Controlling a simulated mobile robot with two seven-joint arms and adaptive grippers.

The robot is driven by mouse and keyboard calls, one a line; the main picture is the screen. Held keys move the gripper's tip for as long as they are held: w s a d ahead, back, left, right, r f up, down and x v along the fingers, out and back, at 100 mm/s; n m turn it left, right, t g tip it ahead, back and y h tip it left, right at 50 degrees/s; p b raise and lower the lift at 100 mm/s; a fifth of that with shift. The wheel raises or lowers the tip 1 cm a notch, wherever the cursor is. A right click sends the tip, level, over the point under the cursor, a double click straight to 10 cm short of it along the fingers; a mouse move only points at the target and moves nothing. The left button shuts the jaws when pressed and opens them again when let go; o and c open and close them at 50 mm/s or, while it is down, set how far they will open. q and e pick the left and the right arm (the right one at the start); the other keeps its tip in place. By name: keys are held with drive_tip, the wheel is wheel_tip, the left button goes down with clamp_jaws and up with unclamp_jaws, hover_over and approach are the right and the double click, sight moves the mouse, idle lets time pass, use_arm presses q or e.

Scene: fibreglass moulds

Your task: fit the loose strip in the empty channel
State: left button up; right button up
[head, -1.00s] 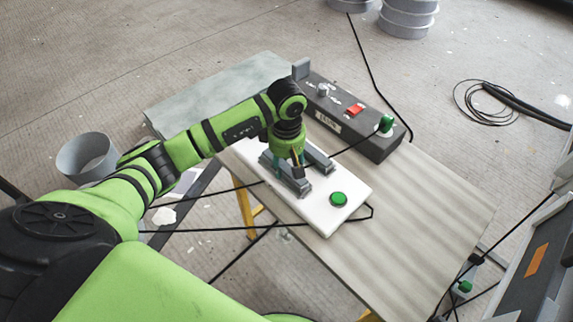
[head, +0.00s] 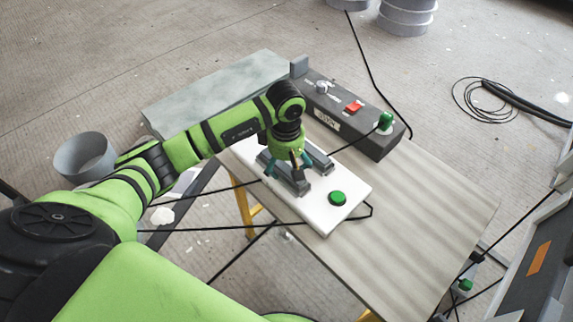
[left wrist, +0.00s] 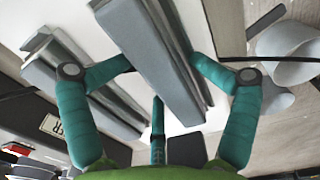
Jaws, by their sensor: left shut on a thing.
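A white board (head: 318,215) lies on the bench and carries two grey channel-like pieces. My left gripper (head: 287,172) points down over the nearer piece. In the left wrist view its teal fingers (left wrist: 158,66) are shut on a long grey strip (left wrist: 152,50), one finger on each side. Pale grey edges show beside and under the strip; I cannot tell whether it is seated in a channel or just above one. The other grey channel piece (head: 318,158) lies parallel to it, apart; it also shows in the left wrist view (left wrist: 75,70). My right gripper is not in view.
A green button (head: 337,198) is on the board's near end. A dark control box (head: 345,120) with a red switch (head: 354,106) stands behind. Black cables cross near the board. The bench's right part (head: 430,205) is clear. Grey buckets (head: 85,157) stand on the floor.

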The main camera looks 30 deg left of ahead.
sight(285, 164)
use_arm(q)
drive_tip(key=shift+s+a+r+p, duration=0.15)
drive_tip(key=shift+s+r+p, duration=0.05)
drive_tip(key=shift+p, duration=0.3)
wheel_tip(285, 164, up, 13)
drive_tip(key=b, duration=0.1)
drive_tip(key=shift+w, duration=0.2)
drive_tip(key=shift+f, duration=0.15)
